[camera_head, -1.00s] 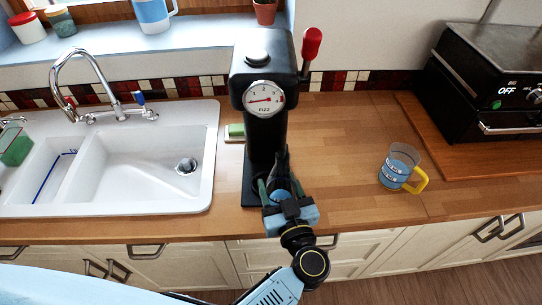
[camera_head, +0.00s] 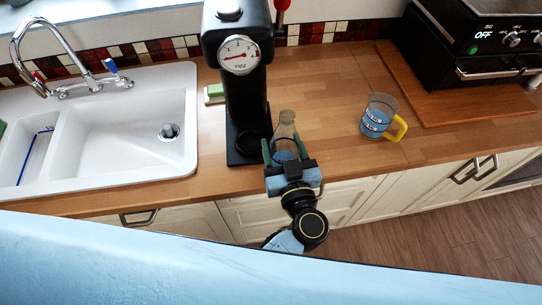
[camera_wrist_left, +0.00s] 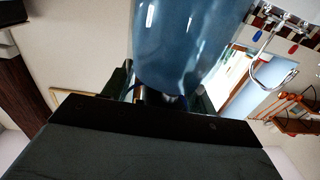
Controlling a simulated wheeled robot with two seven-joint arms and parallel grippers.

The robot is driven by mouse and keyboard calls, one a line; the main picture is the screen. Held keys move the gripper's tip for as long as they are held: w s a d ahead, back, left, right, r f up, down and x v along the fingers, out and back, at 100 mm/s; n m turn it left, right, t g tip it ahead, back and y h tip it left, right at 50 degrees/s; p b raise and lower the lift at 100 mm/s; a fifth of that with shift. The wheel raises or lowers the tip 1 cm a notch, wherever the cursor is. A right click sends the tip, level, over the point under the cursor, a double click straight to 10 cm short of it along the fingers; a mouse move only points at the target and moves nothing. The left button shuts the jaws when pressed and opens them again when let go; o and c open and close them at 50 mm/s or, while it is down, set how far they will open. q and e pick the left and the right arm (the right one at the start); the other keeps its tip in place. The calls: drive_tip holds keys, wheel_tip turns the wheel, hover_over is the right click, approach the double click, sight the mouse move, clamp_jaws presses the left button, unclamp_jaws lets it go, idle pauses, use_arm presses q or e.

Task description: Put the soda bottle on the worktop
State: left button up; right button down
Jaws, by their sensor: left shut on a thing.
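The soda bottle (camera_head: 286,126) is clear with bluish liquid low in it, and stands roughly upright at the right front of the black soda maker (camera_head: 245,100). My left gripper (camera_head: 286,150) is shut on it, one finger on each side, near the front edge of the worktop (camera_head: 325,110). The gripper hides the bottle's lower end, so I cannot tell whether it touches the wood. In the left wrist view the bluish bottle (camera_wrist_left: 185,45) fills the upper middle, close to the jaws. My right gripper is not in view.
A measuring cup (camera_head: 377,117) with a yellow handle stands to the right. Beyond it is a wooden board (camera_head: 440,100) with a black appliance (camera_head: 480,45). A white sink (camera_head: 120,130) is at left. Bare wood lies between bottle and cup.

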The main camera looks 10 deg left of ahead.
use_arm(q)
drive_tip(key=w+d+r+m+g+h, duration=0.1)
drive_tip(key=w+d+m+h, duration=0.4)
drive_tip(key=w+h, duration=0.4)
drive_tip(key=w+d+r+m+g+h, duration=0.1)
drive_tip(key=w+d+r+m+h, duration=0.1)
drive_tip(key=w+d+m+h, duration=0.4)
drive_tip(key=shift+w+d+m+h, duration=0.25)
drive_tip(key=shift+w+m+h, duration=0.15)
drive_tip(key=shift+w+h, duration=1)
drive_tip(key=shift+s+r, duration=0.1)
wheel_tip(320, 180, down, 8)
drive_tip(key=shift+r, duration=0.1)
drive_tip(key=o, duration=2)
drive_tip(key=shift+s, duration=0.1)
drive_tip(key=shift+c, duration=0.2)
